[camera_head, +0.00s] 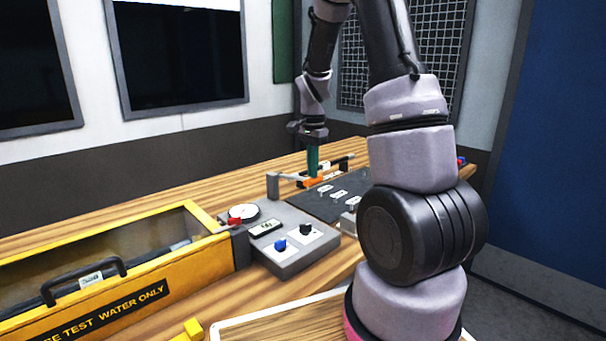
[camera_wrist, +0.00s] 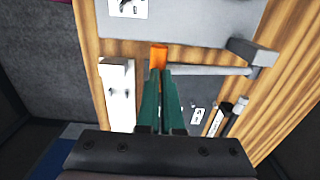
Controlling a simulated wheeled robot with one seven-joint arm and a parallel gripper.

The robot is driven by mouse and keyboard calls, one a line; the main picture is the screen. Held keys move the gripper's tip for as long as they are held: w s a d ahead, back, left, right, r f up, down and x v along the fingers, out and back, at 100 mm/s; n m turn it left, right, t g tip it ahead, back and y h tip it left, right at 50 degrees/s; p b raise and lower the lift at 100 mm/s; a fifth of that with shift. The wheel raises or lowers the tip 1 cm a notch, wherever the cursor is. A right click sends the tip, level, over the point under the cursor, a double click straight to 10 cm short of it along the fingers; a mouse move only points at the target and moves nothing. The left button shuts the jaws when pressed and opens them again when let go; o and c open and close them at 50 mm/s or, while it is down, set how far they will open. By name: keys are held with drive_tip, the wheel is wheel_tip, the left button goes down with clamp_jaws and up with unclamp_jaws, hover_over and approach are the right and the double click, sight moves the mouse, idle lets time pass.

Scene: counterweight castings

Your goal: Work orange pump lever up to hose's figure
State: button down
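The orange pump lever (camera_head: 313,182) lies low over the bench behind the grey test unit; its orange end (camera_wrist: 158,54) shows just beyond my fingertips in the wrist view. A grey rod (camera_wrist: 212,71) runs from there right to a grey post (camera_wrist: 250,53). My gripper (camera_head: 313,170), with teal fingers (camera_wrist: 163,72), points down at the orange end. The fingers look closed together, with their tips at or just over the lever; exact contact is hidden. A round white dial (camera_head: 243,212) and a small display (camera_head: 266,228) sit on the unit; their readings are too small to tell.
The grey unit also bears a blue knob (camera_head: 280,245) and a black knob (camera_head: 306,229). A dark panel with white tags (camera_head: 325,207) lies right of it. A yellow test-water tank (camera_head: 160,272) stands left. My arm hides part of the bench's right side.

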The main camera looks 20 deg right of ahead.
sight(312, 182)
drive_tip(key=shift+f, duration=2.35)
drive_tip(key=shift+r, duration=4.8)
drive_tip(key=s+a+r+n+t+y, duration=0.1)
drive_tip(key=s+a+r+n+t, duration=0.2)
drive_tip(key=s+r, duration=0.6)
drive_tip(key=s+a+r+n+t+y, duration=0.1)
drive_tip(key=s+a+r+n+t, duration=0.3)
drive_tip(key=s+r, duration=0.5)
drive_tip(key=s+a+n, duration=0.1)
drive_tip(key=s+n, duration=0.1)
drive_tip(key=s, duration=0.1)
drive_tip(key=shift+s+n, duration=0.3)
drive_tip(key=shift+s, duration=0.1)
